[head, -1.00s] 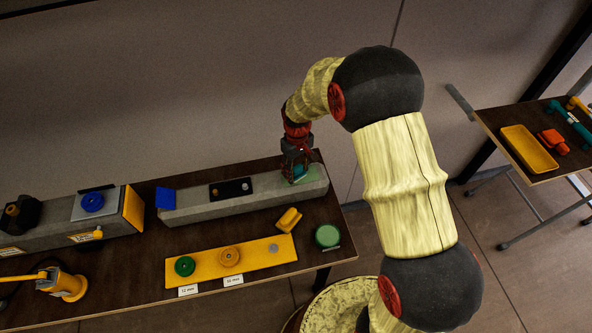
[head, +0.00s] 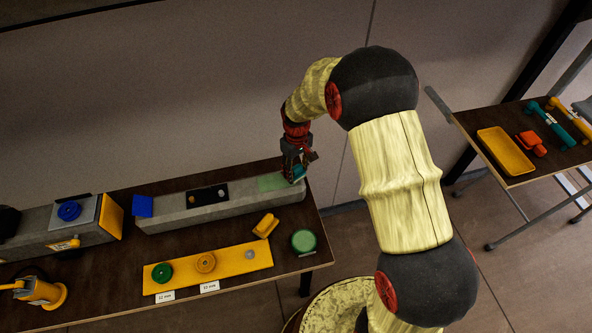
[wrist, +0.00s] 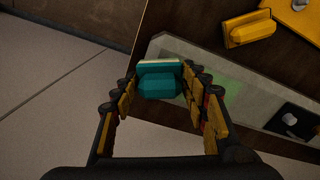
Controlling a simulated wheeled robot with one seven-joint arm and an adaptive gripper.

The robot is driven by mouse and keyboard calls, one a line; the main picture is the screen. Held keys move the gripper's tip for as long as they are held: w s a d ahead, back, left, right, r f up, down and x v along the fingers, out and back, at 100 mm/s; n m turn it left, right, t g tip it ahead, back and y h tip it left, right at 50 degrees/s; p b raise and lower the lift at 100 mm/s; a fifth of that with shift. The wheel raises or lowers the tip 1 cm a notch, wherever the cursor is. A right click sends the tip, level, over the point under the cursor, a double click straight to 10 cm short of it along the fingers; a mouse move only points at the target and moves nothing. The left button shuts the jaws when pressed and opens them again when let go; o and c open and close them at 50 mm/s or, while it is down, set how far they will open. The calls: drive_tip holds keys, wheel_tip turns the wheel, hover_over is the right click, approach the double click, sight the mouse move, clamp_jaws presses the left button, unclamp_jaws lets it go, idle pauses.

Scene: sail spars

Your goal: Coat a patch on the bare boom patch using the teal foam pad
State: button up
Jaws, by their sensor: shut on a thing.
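My gripper (head: 296,174) is shut on the teal foam pad (wrist: 158,84), which has a pale edge along its far side in the wrist view. In the head view the pad (head: 299,172) is partly hidden by the fingers. It is at the right end of the long grey boom (head: 222,209). A pale green patch (head: 272,183) lies on the boom's top, just left of the pad; it also shows in the wrist view (wrist: 226,84), right of the fingers. I cannot tell whether the pad touches the boom.
On the dark table are a yellow block (head: 265,225), a round green tin (head: 303,241), a yellow board (head: 225,270) with discs, and a black plate (head: 207,195) on the boom. A side table holds a yellow tray (head: 505,150) and tools. Floor lies beyond the table's right edge.

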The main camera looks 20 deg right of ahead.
drive_tip(key=r, duration=0.2)
drive_tip(key=r+p, duration=0.1)
drive_tip(key=shift+a, duration=0.25)
drive_tip(key=shift+w+d+r+p, duration=0.15)
drive_tip(key=shift+r+p, duration=0.3)
drive_tip(key=shift+r, duration=0.25)
drive_tip(key=shift+r+p, duration=0.9)
drive_tip(key=shift+r, duration=0.55)
